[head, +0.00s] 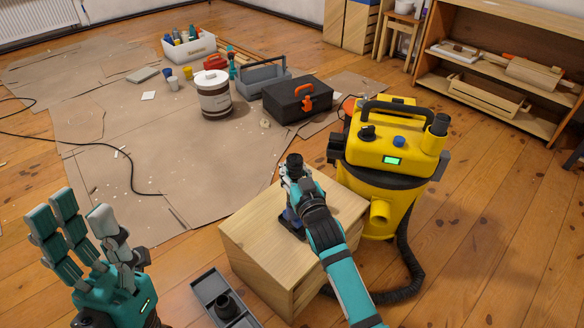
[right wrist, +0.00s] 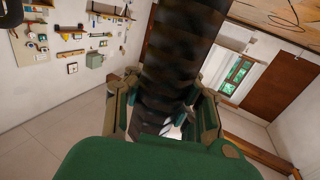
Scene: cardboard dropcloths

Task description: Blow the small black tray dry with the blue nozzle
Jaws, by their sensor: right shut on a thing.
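A small dark tray (head: 205,283) lies on the floor against the front left of the wooden box, with a black round piece (head: 227,303) in it. My left gripper (head: 80,213) is open and empty at the lower left, left of the tray.
The wooden box (head: 245,235) stands in front of a yellow vacuum machine (head: 385,165) with a lit green display. Its black hose (head: 412,270) curls on the floor at the right. A bucket (head: 214,98) and black toolbox (head: 295,98) stand on cardboard behind. A cable crosses the left.

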